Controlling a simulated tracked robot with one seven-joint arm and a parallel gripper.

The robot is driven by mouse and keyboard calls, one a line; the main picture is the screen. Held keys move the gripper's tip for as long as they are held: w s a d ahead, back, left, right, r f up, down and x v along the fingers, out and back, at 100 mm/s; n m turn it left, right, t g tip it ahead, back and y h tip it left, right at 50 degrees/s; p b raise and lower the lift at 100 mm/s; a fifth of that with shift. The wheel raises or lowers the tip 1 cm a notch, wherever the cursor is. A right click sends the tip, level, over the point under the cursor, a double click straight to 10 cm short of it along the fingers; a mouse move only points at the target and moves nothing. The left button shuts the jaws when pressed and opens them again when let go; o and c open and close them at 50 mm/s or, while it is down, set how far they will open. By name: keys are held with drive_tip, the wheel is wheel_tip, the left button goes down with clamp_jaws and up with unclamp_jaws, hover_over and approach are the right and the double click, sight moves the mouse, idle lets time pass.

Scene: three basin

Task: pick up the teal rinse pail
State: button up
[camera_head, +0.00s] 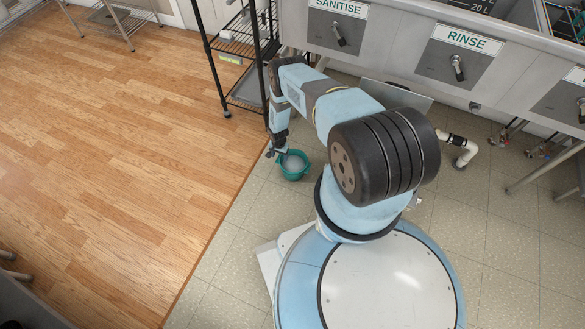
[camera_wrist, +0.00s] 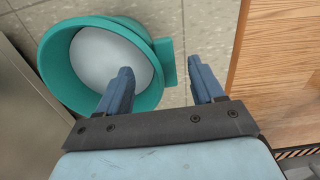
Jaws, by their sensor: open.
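The teal rinse pail (camera_head: 295,174) stands upright on the tiled floor near the black wire rack. It holds something pale, grey-white. The wrist view shows the pail (camera_wrist: 54,70) from above at the upper left, with a teal tab (camera_wrist: 167,62) on its right side. My gripper (camera_wrist: 165,82) is open. In that view one finger overlaps the pail's opening and the other is to the right of the tab, over the floor. In the head view my gripper (camera_head: 276,151) is at the pail's upper left edge. I cannot tell whether it touches the pail.
A black wire rack (camera_head: 232,80) stands behind the pail. The steel basins labelled SANITISE and RINSE (camera_head: 465,50) are at the back, with a white drain pipe (camera_head: 466,150) below. Wooden floor (camera_head: 110,150) lies clear on the left.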

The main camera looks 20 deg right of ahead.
sight(280, 159)
drive_tip(key=shift+a+f, duration=0.1)
drive_tip(key=shift+f, duration=1.9)
drive_tip(key=shift+c, duration=0.3)
clamp_jaws()
